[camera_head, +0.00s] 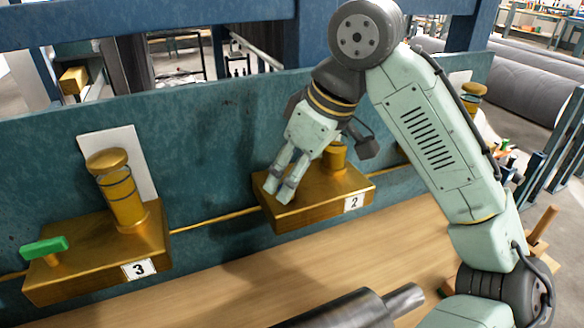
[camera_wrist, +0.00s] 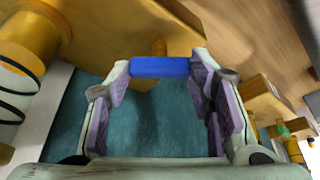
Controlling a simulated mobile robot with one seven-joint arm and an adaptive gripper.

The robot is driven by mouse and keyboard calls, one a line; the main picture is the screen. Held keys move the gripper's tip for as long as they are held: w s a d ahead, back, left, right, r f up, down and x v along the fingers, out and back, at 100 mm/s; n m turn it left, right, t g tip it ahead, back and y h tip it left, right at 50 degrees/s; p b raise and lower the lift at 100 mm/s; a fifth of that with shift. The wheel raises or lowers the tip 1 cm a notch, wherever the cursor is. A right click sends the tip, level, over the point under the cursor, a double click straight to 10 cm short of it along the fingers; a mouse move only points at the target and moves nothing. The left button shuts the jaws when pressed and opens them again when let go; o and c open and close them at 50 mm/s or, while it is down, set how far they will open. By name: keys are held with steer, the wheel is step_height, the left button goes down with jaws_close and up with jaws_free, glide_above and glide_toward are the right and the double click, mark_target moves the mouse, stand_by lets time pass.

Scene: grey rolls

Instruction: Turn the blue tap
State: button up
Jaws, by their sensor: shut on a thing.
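The blue tap (camera_wrist: 160,67) shows in the wrist view as a short blue bar handle on a brass stem, lying across between my fingertips. My gripper (camera_head: 278,191) is shut on this handle, with a finger at each end of it; it also shows in the wrist view (camera_wrist: 158,78). In the head view my fingers point down onto the brass block labelled 2 (camera_head: 315,203) and hide the blue handle. The block also shows in the wrist view (camera_wrist: 105,30).
A brass block labelled 3 (camera_head: 95,265), with a green tap (camera_head: 45,248) and a brass cylinder (camera_head: 122,195), stands at the left. A brass pipe (camera_head: 215,219) joins the blocks along the blue-green panel (camera_head: 205,120). A dark roll (camera_head: 345,310) lies in front.

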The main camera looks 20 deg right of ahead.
steer(key=n+g+y, duration=0.1)
steer(key=n, duration=0.3)
steer(key=shift+w+n, duration=0.1)
steer(key=shift+n, duration=0.2)
steer(key=n+g, duration=0.1)
steer(key=n, duration=0.1)
steer(key=n+g, duration=0.1)
steer(key=n, duration=0.1)
steer(key=shift+w+d+n+y, duration=0.1)
steer(key=shift+n+y, duration=0.2)
steer(key=o, duration=1.2)
steer(key=shift+c, duration=0.2)
steer(key=v, duration=0.7)
steer(key=shift+r, duration=0.25)
steer(key=shift+w+d, duration=0.1)
